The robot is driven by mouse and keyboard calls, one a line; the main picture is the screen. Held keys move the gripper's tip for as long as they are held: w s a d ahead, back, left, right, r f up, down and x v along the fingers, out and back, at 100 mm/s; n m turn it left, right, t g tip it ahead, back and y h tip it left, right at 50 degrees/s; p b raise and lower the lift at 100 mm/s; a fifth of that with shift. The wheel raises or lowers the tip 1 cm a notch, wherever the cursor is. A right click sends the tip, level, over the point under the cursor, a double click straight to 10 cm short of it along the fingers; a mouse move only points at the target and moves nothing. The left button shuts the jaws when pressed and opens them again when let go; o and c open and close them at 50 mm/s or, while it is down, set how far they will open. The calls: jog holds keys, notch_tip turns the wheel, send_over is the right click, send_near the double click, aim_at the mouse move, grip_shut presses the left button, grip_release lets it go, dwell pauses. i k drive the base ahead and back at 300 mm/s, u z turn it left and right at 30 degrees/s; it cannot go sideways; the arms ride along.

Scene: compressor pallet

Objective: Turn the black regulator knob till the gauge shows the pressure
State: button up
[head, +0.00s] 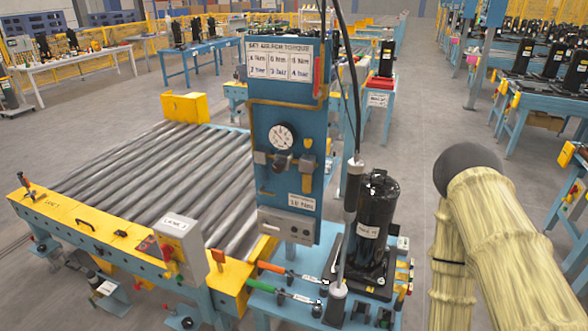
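A round white pressure gauge (283,137) is mounted on the upright blue panel (288,200) in the middle of the head view. Its needle and scale are too small to read. Just below it is a row of fittings with a dark, knob-like part (279,163) in the middle, which looks like the black regulator knob. A grey block (260,157) sits to its left and a yellow-brown valve part (307,155) to its right. My arm, in a cream sleeve, fills the lower right, well apart from the panel. My gripper is not in view.
A black compressor (376,225) stands right of the panel, beside an upright tool (350,195) with a hanging cable. A roller conveyor (150,180) lies to the left. Green- and orange-handled tools (272,284) lie in front. A sign with torque values (280,61) tops the panel.

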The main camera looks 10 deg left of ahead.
aim_at(277, 167)
jog(key=z, duration=0.5)
jog(key=k, duration=0.6)
jog(key=u, duration=1.1)
jog(key=i, duration=0.5)
jog(key=u, duration=0.05)
